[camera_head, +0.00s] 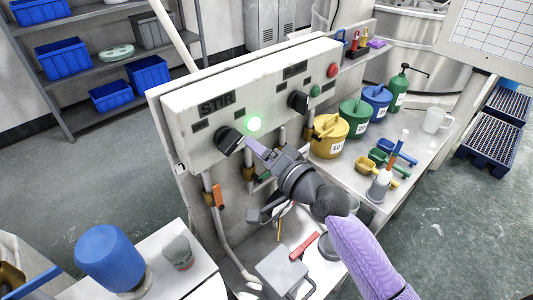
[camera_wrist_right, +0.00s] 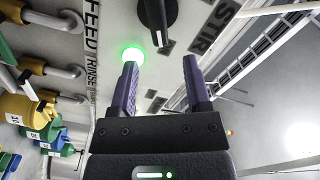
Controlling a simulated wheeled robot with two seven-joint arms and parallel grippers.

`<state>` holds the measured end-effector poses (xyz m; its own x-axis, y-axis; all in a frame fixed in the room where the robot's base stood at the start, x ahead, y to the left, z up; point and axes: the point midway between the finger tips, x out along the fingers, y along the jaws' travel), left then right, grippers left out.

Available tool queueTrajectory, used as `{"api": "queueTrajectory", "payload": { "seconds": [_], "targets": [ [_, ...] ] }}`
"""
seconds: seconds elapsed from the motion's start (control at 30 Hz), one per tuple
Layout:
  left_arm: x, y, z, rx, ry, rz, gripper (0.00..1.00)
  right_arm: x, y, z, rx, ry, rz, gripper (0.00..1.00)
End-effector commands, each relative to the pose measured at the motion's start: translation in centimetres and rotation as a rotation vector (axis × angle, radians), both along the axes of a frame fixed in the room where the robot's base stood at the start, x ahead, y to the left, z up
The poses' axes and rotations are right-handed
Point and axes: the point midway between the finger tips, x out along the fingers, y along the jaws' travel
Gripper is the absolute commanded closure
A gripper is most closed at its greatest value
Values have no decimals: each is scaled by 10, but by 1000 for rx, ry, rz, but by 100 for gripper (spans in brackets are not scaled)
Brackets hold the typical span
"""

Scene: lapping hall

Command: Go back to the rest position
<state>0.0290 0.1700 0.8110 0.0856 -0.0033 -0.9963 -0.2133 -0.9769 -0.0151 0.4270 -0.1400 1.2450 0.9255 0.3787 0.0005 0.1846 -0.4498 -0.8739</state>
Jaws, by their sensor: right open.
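My right gripper (camera_head: 252,145) is at the front of the white control panel (camera_head: 190,103), close to the black STIR knob (camera_head: 230,140). In the right wrist view its two purple fingers (camera_wrist_right: 162,85) are apart with nothing between them. The STIR knob (camera_wrist_right: 157,28) shows beyond the fingertips, and a gap seems to separate them. A green lamp (camera_head: 254,124) beside the knob is lit; it also shows in the wrist view (camera_wrist_right: 133,55) by the left fingertip. My left gripper is not seen.
A second black knob (camera_head: 298,101) and a red button (camera_head: 333,70) are on the panel. Pipes and valves run below it. Yellow (camera_head: 328,136), green (camera_head: 356,117) and blue (camera_head: 376,101) pots stand right of it. A blue container (camera_head: 109,258) is at front left.

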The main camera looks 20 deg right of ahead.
Motion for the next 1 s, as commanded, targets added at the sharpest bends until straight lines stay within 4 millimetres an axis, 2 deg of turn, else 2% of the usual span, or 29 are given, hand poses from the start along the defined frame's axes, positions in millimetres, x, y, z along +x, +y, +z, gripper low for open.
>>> {"api": "queueTrajectory", "payload": {
  "seconds": [0.1,0.2,0.7,0.77,0.83,0.9,1.0],
  "targets": [
    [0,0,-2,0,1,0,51,-20,-8,-2,-2,2,0,38],
    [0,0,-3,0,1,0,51,-29,-12,-1,-1,0,0,38],
    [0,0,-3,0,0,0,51,-34,-10,-4,-21,11,10,38],
    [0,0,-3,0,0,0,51,-43,0,-17,-101,49,43,38],
    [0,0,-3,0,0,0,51,-65,16,-44,-270,133,110,38],
    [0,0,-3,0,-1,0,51,-95,28,-74,-477,237,188,38],
    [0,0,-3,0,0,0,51,-139,29,-109,-739,393,284,38]
  ]
}}
